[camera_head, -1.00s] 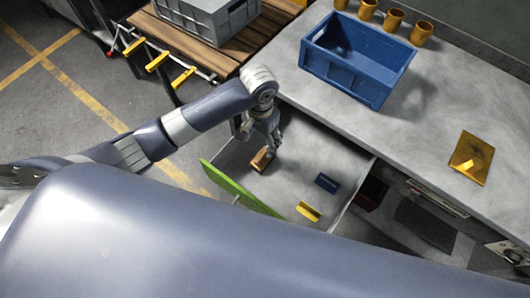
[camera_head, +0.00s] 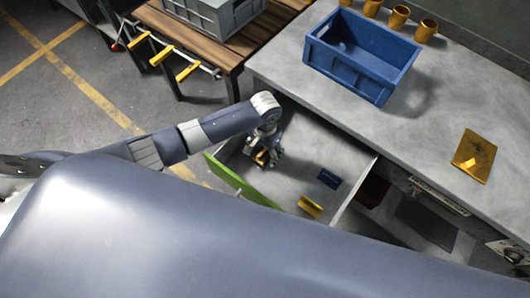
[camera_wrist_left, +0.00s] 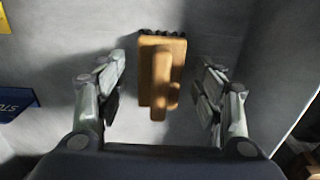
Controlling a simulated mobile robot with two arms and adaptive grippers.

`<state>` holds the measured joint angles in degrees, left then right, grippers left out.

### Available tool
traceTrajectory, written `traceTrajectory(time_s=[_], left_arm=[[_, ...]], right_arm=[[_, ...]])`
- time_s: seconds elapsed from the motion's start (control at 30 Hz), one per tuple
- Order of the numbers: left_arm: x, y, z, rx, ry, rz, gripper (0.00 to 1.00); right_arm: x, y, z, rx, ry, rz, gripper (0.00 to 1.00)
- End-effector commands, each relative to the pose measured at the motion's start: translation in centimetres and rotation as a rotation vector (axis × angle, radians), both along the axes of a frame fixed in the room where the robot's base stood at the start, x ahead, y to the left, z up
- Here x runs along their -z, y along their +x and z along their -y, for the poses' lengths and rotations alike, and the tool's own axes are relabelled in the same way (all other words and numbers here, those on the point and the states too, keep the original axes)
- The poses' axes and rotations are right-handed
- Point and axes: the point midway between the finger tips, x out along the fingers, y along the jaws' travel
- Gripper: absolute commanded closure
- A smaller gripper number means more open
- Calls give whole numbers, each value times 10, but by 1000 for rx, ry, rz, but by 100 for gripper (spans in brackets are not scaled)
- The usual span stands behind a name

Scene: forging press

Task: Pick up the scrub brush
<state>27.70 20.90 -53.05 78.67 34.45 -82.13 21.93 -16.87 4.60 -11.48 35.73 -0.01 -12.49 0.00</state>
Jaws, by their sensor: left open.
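The scrub brush (camera_wrist_left: 160,72) has a tan wooden body with a raised handle and dark bristles along one edge. It lies in the open drawer (camera_head: 305,160) of the workbench, and partly shows below my gripper in the head view (camera_head: 262,157). My left gripper (camera_head: 268,154) is over it. In the left wrist view the left gripper (camera_wrist_left: 160,95) is open, with one finger on each side of the brush and a gap on both sides. My right gripper is not in view.
A blue block (camera_head: 329,179) and a yellow piece (camera_head: 310,207) also lie in the drawer. The drawer has a green front (camera_head: 240,183).

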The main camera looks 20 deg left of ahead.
Motion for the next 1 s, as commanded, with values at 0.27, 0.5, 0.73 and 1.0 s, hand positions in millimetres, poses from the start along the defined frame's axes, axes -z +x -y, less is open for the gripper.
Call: traceTrajectory(time_s=[0.27, 0.5, 0.73, 1.0], left_arm=[[0, 0, 0, 0, 0, -1, 72], [0, 0, 0, 0, 0, -1, 89], [-8, 0, 0, -1, 0, 0, 89], [-57, 1, 0, 0, -2, 2, 89]], right_arm=[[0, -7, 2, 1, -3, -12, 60], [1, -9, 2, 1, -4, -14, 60], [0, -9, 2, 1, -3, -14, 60], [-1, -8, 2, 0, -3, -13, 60]])
